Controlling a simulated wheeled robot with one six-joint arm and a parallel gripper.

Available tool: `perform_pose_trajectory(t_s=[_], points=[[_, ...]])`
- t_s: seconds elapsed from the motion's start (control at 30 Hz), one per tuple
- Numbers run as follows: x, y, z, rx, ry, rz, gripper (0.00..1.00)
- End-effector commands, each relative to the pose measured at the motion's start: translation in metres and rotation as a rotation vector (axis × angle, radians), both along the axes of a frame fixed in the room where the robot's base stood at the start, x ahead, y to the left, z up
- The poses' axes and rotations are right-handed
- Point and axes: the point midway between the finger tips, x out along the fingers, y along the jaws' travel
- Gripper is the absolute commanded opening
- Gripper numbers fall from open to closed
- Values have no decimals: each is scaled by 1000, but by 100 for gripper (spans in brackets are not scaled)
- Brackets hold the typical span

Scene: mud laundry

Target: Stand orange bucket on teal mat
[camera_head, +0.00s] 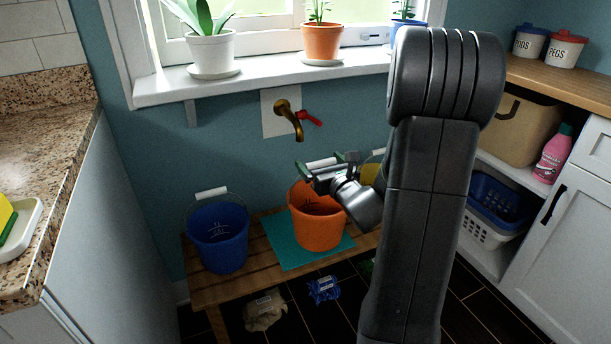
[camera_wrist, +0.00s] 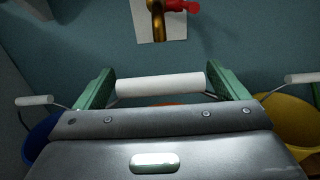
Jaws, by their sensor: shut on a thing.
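The orange bucket (camera_head: 318,222) is upright on the teal mat (camera_head: 284,250), which lies on a wooden bench. My gripper (camera_head: 321,164) is above the bucket, shut on its white handle grip. In the wrist view, the handle grip (camera_wrist: 160,84) lies between the two green fingers of my gripper (camera_wrist: 162,86). Only a sliver of the orange rim shows there, behind my gripper body. My arm hides the right part of the bench in the head view.
A blue bucket (camera_head: 219,237) stands left of the mat on the bench (camera_head: 204,290). A yellow bucket (camera_wrist: 288,122) is to the right, mostly hidden by my arm in the head view. A brass tap (camera_head: 291,118) with a red lever is on the wall above.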

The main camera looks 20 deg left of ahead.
Motion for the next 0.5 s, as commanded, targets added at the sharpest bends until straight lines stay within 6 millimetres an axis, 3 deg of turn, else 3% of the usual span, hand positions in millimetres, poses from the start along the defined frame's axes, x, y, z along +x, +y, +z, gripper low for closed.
perform_pose_trajectory(t_s=[0.3,0.4,0.5], points=[[53,63,-1,1,-2,2,37],[64,76,-1,1,-2,1,37],[63,73,-18,1,2,-1,37]])
